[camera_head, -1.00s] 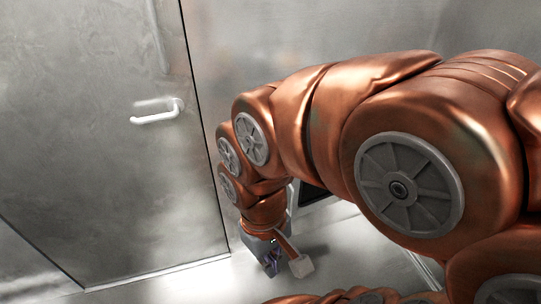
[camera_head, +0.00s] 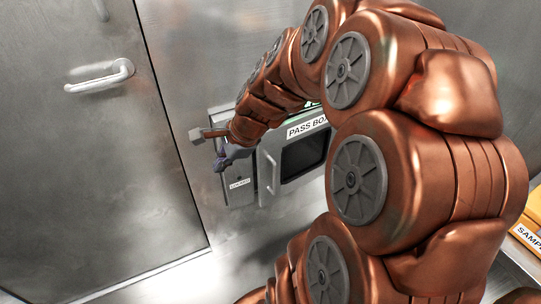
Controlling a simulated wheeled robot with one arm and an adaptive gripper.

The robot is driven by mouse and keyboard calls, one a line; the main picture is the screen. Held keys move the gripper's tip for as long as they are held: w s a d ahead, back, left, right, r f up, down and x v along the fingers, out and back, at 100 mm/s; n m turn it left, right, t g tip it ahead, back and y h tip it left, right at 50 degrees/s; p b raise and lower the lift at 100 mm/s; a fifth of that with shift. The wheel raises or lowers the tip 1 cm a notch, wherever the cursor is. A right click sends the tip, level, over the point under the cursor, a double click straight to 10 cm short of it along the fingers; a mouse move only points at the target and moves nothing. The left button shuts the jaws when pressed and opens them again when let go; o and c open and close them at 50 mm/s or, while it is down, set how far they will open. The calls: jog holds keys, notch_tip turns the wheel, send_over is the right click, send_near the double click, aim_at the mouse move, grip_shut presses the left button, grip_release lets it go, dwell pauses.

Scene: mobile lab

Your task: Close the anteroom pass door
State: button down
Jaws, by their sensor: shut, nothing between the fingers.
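A pass box with a "PASS BOX" label is set in the metal wall. Its pass door (camera_head: 291,182) has a dark window and a pale vertical handle (camera_head: 268,172) on its left side. It looks flush or nearly so; I cannot tell whether it is fully shut, since my arm covers its upper part. Left of it is a grey panel (camera_head: 238,193) with a small label that is hard to read. My gripper (camera_head: 220,165) is shut and empty, in front of that panel's upper part, left of the handle. I cannot tell whether it touches anything.
A large metal door (camera_head: 90,160) with a white lever handle (camera_head: 100,76) fills the left. At the lower right, an orange item (camera_head: 533,215) with a partly cut-off label sits by a shelf edge. The wall below the pass box is clear.

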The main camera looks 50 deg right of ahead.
jog(key=w+d+f+m+t+h+b, duration=0.1)
jog(key=d+f+m+b, duration=0.2)
jog(key=d+m, duration=0.3)
jog(key=w+d+f+m+t+h+b, duration=0.1)
jog(key=d+f+m+t+b, duration=0.15)
jog(key=d, duration=0.45)
jog(key=m+h+b, duration=0.3)
jog(key=m+b, duration=0.2)
jog(key=m, duration=0.3)
send_near(267, 144)
notch_tip(267, 144, down, 4)
jog(key=w, duration=0.2)
jog(key=shift+w+d+f, duration=0.3)
jog(key=shift+w, duration=0.05)
jog(key=shift+w+d+r+b, duration=0.15)
jog(key=shift+w+b, duration=0.15)
jog(key=shift+w, duration=0.45)
